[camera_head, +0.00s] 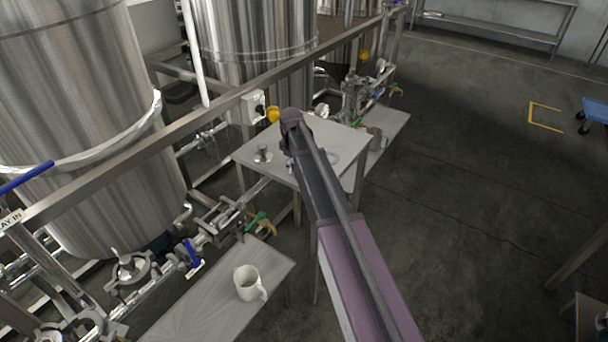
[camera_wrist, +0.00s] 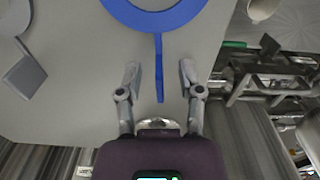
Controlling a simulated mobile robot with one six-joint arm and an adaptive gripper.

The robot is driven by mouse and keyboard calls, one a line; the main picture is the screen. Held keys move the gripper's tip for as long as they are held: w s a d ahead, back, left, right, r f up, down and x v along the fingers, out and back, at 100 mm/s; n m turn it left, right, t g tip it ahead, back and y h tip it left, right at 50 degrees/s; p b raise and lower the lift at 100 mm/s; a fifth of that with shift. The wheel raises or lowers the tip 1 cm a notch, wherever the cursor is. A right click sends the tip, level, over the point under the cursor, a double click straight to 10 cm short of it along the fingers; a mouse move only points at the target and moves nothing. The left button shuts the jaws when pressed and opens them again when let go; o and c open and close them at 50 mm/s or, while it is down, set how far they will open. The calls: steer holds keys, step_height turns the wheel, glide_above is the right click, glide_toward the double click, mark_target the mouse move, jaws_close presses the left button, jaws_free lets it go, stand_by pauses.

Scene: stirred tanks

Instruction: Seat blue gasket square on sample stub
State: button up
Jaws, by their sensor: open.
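The blue gasket (camera_wrist: 199,11) lies flat on the grey table at the top of the wrist view, its ring cut off by the frame edge. Its narrow blue tab runs down between the fingers of my gripper (camera_wrist: 158,67). The gripper is open, with a gap on each side of the tab. A round shiny metal piece (camera_wrist: 158,123), probably the sample stub, shows just above my gripper body, which hides part of it. In the head view the stub (camera_head: 263,154) stands near the table's left corner. My arm hides the gripper and most of the gasket there.
A grey tabbed piece (camera_wrist: 24,77) lies at the left of the wrist view. The small table (camera_head: 305,132) adjoins pipes and steel tanks (camera_head: 70,120). A white mug (camera_head: 247,282) stands on a lower table. Open floor lies to the right.

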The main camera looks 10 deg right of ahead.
jaws_close()
steer(key=shift+r, duration=0.2)
stand_by(0.3)
step_height(320, 180, up, 3)
steer(key=p, duration=0.3)
steer(key=shift+r+p, duration=0.2)
steer(key=shift+p, duration=0.15)
steer(key=s+r+p, duration=0.1)
steer(key=s, duration=1.5)
steer(key=shift+d, duration=0.35)
steer(key=shift+r, duration=0.1)
